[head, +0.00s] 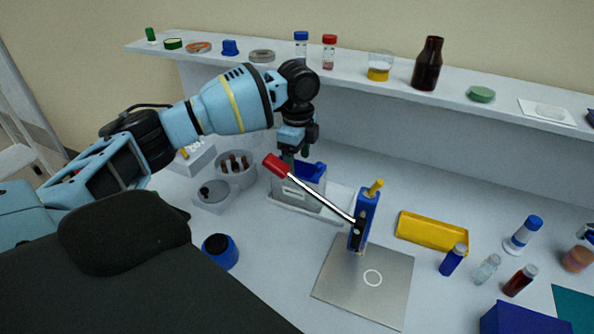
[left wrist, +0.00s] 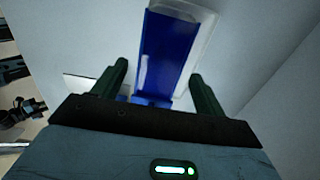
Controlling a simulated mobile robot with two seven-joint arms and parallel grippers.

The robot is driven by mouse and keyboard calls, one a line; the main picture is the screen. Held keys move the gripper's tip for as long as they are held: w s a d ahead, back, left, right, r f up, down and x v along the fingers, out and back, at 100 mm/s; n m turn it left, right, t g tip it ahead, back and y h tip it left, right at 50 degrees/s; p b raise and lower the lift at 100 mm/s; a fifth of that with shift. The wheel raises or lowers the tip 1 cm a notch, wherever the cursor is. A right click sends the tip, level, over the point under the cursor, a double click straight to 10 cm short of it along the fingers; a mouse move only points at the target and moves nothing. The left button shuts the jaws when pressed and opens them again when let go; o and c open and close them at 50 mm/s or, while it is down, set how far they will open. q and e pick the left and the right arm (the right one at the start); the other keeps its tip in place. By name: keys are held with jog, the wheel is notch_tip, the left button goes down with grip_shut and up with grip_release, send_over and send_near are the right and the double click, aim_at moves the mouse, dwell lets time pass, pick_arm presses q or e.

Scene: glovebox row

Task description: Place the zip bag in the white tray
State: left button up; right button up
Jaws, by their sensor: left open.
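My left gripper (head: 297,154) hangs over a grey box-like holder (head: 298,194) with a pale label and blue material (head: 314,171) at its top. In the left wrist view, my left gripper (left wrist: 160,70) is open, with its dark green fingers on either side of a blue panel with a pale, translucent border (left wrist: 170,45). I cannot tell whether this is the zip bag, or whether the fingers touch it. A low white tray (head: 338,203) shows under and to the right of the grey holder. My right gripper is not in view.
A red-handled rod (head: 315,195) slants toward a blue stand (head: 367,212) right of the holder. Round grey containers (head: 235,170) stand left. A shelf (head: 350,78) with jars runs behind.

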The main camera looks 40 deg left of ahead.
pick_arm(q)
notch_tip(320, 180, up, 7)
dwell(0.3)
jog(key=shift+f, duration=0.15)
dwell(0.4)
